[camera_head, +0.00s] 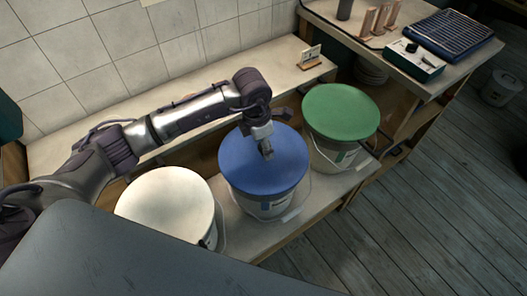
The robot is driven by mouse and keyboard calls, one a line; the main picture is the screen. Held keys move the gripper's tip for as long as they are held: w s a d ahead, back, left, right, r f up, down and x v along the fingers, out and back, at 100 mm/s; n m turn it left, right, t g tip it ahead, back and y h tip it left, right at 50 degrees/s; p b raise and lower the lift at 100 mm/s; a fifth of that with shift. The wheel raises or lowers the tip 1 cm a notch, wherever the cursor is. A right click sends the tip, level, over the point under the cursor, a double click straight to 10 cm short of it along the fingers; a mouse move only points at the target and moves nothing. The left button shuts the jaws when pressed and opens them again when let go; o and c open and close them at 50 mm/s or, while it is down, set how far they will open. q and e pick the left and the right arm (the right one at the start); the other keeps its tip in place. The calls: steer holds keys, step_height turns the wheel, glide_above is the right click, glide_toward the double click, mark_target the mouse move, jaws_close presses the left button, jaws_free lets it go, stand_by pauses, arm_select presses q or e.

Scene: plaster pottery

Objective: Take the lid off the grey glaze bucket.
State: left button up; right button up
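Three lidded buckets stand in a row on a low bench. The left one has a cream-white lid (166,205), the middle one a blue lid (250,172), the right one a green lid (341,110). All three lids are on. The bucket bodies look pale, and I cannot tell which holds grey glaze; the labels are too small to read. My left gripper (266,150) points down over the blue lid, close to its upper middle. Whether it touches the lid, and whether its fingers are open or shut, I cannot tell. My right gripper is not in view.
The bench (290,222) holds the buckets, with a tiled wall (150,45) behind. A small card stand (310,58) sits on the back ledge. A worktable with a blue rack (447,34) and a teal box (414,60) is at upper right.

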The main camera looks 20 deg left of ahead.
arm_select(q)
steer(key=shift+d+f, duration=0.1)
steer(key=shift+f, duration=0.65)
jaws_close()
steer(key=shift+w+r, duration=0.1)
steer(key=shift+r, duration=0.1)
step_height(320, 180, up, 4)
steer(key=shift+r+b, duration=0.1)
steer(key=shift+b, duration=0.3)
steer(key=w+d+r+b, duration=0.1)
steer(key=d+r+b, duration=0.1)
steer(key=d+r, duration=0.4)
steer(key=d, duration=0.5)
steer(key=shift+w+d+r, duration=0.25)
steer(key=shift+d+r, duration=0.05)
